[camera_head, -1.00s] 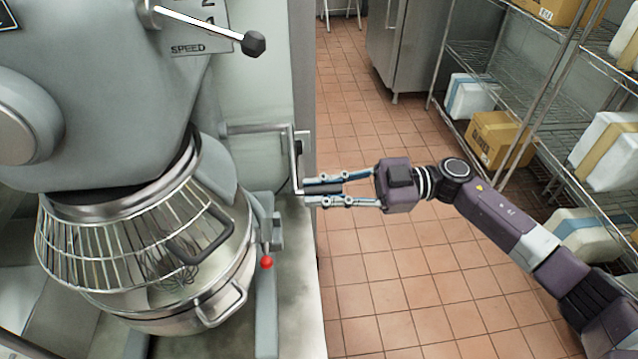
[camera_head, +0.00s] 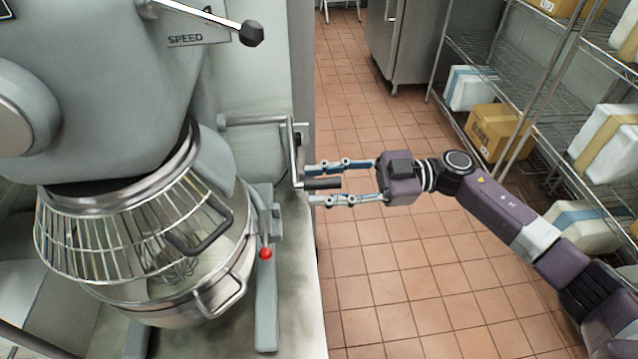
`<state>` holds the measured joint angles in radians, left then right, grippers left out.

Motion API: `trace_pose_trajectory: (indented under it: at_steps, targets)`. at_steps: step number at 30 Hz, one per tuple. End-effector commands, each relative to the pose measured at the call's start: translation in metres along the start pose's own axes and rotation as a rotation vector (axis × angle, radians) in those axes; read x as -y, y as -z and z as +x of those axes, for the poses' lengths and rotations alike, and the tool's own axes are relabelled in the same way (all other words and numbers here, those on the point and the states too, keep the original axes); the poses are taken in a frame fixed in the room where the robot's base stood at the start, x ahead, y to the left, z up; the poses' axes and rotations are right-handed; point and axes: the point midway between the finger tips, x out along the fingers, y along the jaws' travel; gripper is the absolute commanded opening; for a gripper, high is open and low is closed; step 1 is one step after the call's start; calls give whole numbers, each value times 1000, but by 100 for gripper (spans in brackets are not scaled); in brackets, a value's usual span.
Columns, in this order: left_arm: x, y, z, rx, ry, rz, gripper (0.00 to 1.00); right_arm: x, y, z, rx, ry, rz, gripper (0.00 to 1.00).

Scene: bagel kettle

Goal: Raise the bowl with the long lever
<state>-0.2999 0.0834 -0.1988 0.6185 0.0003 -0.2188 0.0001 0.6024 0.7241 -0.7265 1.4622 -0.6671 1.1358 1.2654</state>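The steel mixer bowl (camera_head: 165,312) sits under the mixer head at the left, behind a wire guard (camera_head: 95,240), with a whisk (camera_head: 175,265) in it. The long lever (camera_head: 294,150) is a metal crank on the mixer's right side. Its arm hangs down and ends in a black handle (camera_head: 325,184) that points right. My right gripper (camera_head: 313,184) is open, with one finger above and one below the handle and a gap visible on both sides. My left gripper is out of view.
A short lever with a red knob (camera_head: 265,254) stands beside the bowl. A speed lever with a black knob (camera_head: 251,33) juts out above. Wire shelves (camera_head: 490,50) with boxes stand at the right. The tiled floor (camera_head: 400,285) between is clear.

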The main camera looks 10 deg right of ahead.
Motion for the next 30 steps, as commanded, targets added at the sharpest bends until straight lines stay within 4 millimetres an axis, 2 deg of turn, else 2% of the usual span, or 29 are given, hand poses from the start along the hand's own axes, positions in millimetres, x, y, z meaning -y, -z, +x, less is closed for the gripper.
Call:
trace_pose_trajectory:
  at_steps: [9, 15, 21, 29, 30]
  targets:
    - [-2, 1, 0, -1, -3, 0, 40, 0, -2, -64, 5, -4, 1, 34]
    - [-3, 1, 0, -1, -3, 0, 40, 0, -1, -99, 3, -3, 2, 34]
    - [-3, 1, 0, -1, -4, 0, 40, 1, -1, -114, 2, 0, 2, 34]
    - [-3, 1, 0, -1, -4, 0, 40, 1, -1, -115, 1, 0, 1, 34]
    - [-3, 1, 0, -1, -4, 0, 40, 1, -1, -115, 1, 0, 1, 30]
